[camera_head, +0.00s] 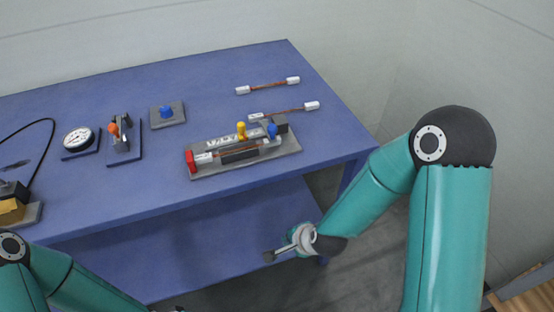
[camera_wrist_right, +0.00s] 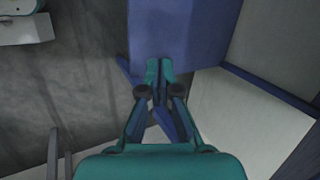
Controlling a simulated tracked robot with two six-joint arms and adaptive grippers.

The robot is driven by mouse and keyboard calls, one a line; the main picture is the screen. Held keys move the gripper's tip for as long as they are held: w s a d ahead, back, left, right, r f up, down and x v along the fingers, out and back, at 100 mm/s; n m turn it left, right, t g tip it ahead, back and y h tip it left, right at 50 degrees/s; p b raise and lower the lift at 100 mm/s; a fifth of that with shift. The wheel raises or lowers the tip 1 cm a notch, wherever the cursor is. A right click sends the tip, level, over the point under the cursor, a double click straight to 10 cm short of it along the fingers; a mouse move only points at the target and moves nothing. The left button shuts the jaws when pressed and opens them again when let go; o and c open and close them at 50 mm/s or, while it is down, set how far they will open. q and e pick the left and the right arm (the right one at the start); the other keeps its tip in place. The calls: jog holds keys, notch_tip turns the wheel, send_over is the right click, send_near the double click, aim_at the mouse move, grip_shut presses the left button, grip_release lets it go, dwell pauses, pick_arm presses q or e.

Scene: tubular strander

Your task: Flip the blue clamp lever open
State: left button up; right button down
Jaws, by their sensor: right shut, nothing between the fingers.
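A grey fixture (camera_head: 230,167) sits near the front right of the blue table. It carries a blue lever-like part (camera_head: 272,131) at its right end, a yellow knob (camera_head: 241,130) near the middle and a red part (camera_head: 190,161) at its left end. Whether the blue part is up or down is too small to tell. My right gripper (camera_head: 269,257) is in front of the table, below and apart from the fixture. In the right wrist view its fingers (camera_wrist_right: 159,76) are together and empty. My left arm shows at the bottom left, its gripper out of sight.
Two white-ended rods (camera_head: 267,85) lie behind the fixture. A blue button on a grey plate (camera_head: 166,112), an orange-topped lever stand (camera_head: 121,139) and a dial gauge (camera_head: 78,139) stand to its left. The lower shelf (camera_head: 190,240) looks mostly bare.

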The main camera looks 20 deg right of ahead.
jog(key=w+d+r+m+t+h+b, duration=0.1)
jog(key=w+d+r+m+t+b, duration=0.15)
jog(key=w+r+m, duration=0.4)
jog(key=m+t+b, duration=0.3)
jog(key=m+t, duration=0.3)
jog(key=m, duration=0.7)
send_near(272, 145)
jog(key=v, duration=0.3)
pick_arm(q)
notch_tip(272, 145, down, 7)
pick_arm(e)
jog(key=shift+s+a+r+h, duration=0.1)
jog(key=shift+a+r+h, duration=0.05)
jog(key=shift+a+h, duration=0.15)
jog(key=x, duration=1)
